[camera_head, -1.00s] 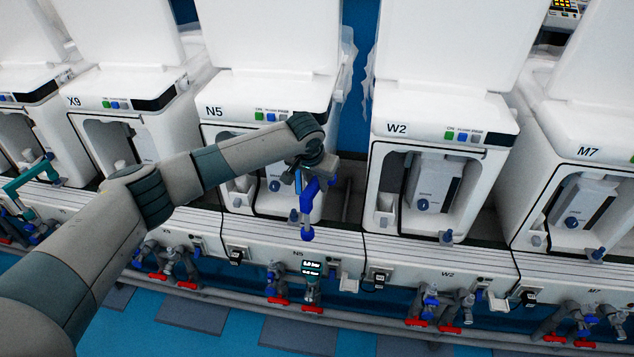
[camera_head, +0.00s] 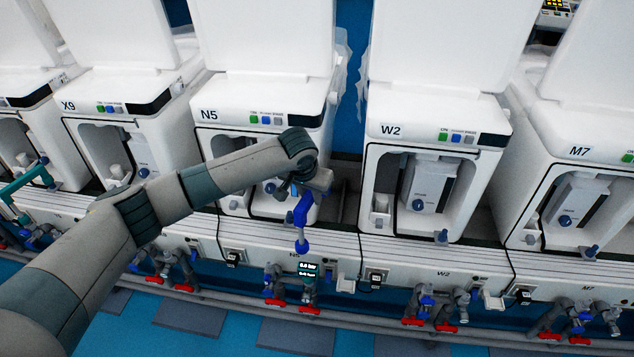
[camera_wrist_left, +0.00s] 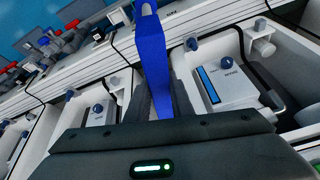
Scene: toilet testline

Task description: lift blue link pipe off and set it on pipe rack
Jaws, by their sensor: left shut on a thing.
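The blue link pipe (camera_head: 301,218) hangs from my left gripper (camera_head: 308,189), in front of the right side of the station N5. It is tilted, its lower end over the white ledge in front of N5. In the left wrist view the blue pipe (camera_wrist_left: 153,62) stands between the fingers of my left gripper (camera_wrist_left: 158,98), which are shut on it. Whether the pipe touches anything below is not clear. My right gripper is not in view. I cannot make out a pipe rack.
White stations N5 (camera_head: 262,105), W2 (camera_head: 440,125) and M7 (camera_head: 585,140) stand in a row. A dark gap (camera_head: 345,190) lies between N5 and W2. A teal pipe (camera_head: 25,183) is at the far left. Red-handled valves (camera_head: 275,285) line the lower front.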

